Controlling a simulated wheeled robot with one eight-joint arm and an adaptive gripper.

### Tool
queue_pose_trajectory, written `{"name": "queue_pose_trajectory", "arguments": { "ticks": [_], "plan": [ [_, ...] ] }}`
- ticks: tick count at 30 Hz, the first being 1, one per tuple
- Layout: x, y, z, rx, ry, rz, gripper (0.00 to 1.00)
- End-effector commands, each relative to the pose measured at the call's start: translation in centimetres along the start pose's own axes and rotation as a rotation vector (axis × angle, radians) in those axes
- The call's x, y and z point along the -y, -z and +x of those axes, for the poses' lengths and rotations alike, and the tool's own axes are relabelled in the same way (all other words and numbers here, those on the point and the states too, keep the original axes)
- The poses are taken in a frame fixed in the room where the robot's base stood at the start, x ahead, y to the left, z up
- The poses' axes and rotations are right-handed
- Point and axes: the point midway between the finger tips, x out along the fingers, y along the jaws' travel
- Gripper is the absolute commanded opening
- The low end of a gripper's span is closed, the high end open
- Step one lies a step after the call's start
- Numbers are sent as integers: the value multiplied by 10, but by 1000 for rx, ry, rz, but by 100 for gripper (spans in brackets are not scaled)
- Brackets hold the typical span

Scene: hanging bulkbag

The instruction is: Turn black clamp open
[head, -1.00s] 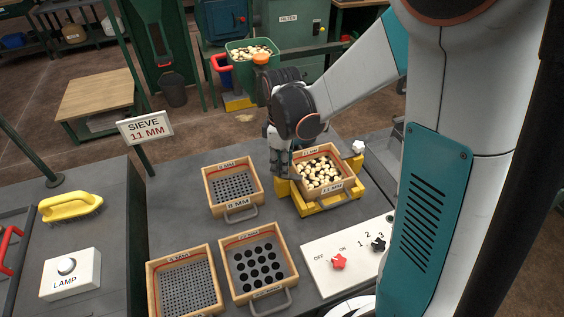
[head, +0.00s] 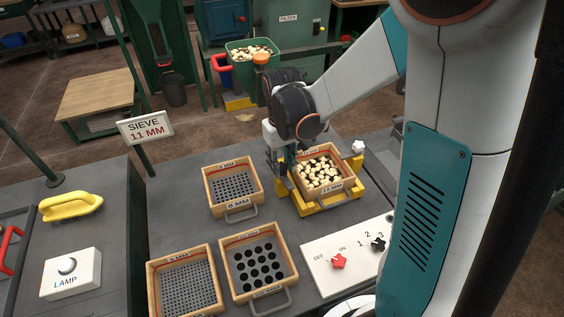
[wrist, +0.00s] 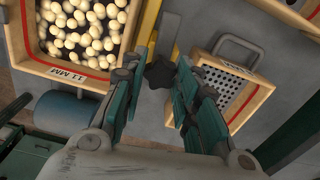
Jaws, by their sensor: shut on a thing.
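The black clamp (wrist: 158,74) is a dark star-shaped knob at the yellow holder's edge in the wrist view. My gripper (wrist: 159,67) has its teal-sided fingers on either side of the knob and is shut on it. In the head view my gripper (head: 283,180) reaches down at the left side of the yellow holder (head: 327,206) and hides the black clamp. The 11 MM sieve (head: 346,183), a wooden box full of pale round pieces, sits in the holder. A white clamp knob (head: 358,147) is on the holder's right side.
The 8 MM sieve (head: 240,206) stands empty just left of my gripper. Two more empty sieves stand nearer the front. A white switch panel (head: 318,275) with red and black knobs lies in front of the holder. A sign (head: 145,127) reads SIEVE 11 MM.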

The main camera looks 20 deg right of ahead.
Motion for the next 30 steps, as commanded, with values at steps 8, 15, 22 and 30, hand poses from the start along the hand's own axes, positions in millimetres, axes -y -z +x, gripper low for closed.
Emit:
{"name": "queue_pose_trajectory", "arguments": {
  "ticks": [8,15,22,30],
  "plan": [
    [0,0,0,-1,0,100,5],
    [0,0,0,-1,0,125,5],
    [0,0,0,0,0,125,5],
    [0,0,0,0,0,125,49]
  ]
}}
